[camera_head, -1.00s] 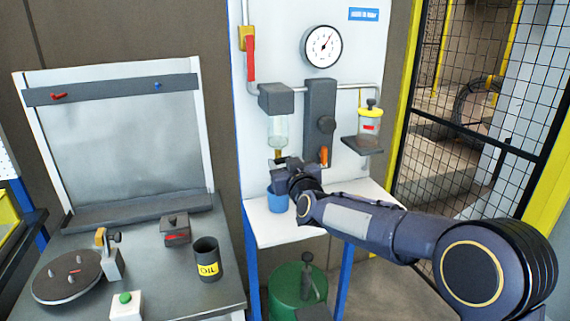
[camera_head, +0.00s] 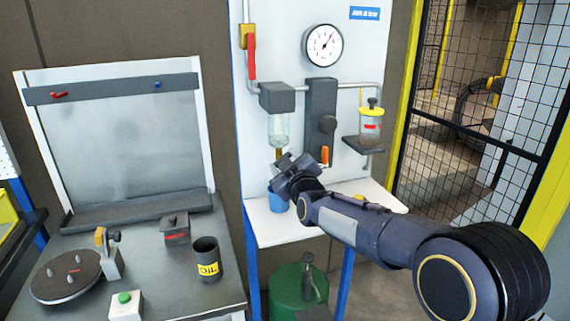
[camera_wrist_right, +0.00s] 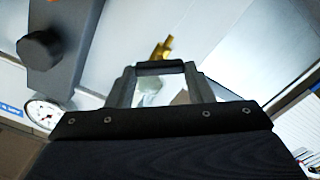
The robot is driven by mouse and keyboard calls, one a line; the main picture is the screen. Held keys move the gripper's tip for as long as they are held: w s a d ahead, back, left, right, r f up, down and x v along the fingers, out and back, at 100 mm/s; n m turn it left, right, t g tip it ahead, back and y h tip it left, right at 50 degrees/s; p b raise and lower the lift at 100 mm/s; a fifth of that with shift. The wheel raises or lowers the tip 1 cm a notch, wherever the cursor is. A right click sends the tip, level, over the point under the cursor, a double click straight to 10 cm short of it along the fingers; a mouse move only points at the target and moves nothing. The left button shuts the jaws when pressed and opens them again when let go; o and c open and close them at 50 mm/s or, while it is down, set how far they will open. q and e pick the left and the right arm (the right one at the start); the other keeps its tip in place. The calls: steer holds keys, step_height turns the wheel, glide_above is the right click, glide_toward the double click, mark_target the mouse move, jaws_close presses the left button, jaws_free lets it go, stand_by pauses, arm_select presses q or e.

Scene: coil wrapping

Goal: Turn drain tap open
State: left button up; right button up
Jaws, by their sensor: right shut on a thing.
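The drain tap (camera_head: 278,153) is a brass fitting under the clear filter bowl (camera_head: 278,129) on the white panel. My right gripper (camera_head: 282,166) is at the tap, tilted, and hides its lower part. In the right wrist view the brass tap (camera_wrist_right: 161,48) shows just beyond the fingertips. A dark bar (camera_wrist_right: 160,68) spans between the fingers of my right gripper (camera_wrist_right: 160,72), which is shut on the tap's handle as far as I can tell. A blue cup (camera_head: 278,201) stands below, partly hidden by the gripper. My left gripper is not in view.
An orange lever (camera_head: 324,155) and a dark knob (camera_head: 327,124) are close to the right of the gripper. A lubricator jar (camera_head: 371,124) and gauge (camera_head: 323,45) are on the panel. The white shelf (camera_head: 270,226) lies below. A grey workbench (camera_head: 185,275) stands left.

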stand_by(0.3)
steer(key=o, duration=1)
steer(key=shift+s, duration=0.15)
steer(key=b+v, duration=0.1)
steer(key=v, duration=0.6)
steer(key=shift+s+b, duration=0.25)
steer(key=shift+b, duration=0.15)
steer(key=shift+d, duration=0.1)
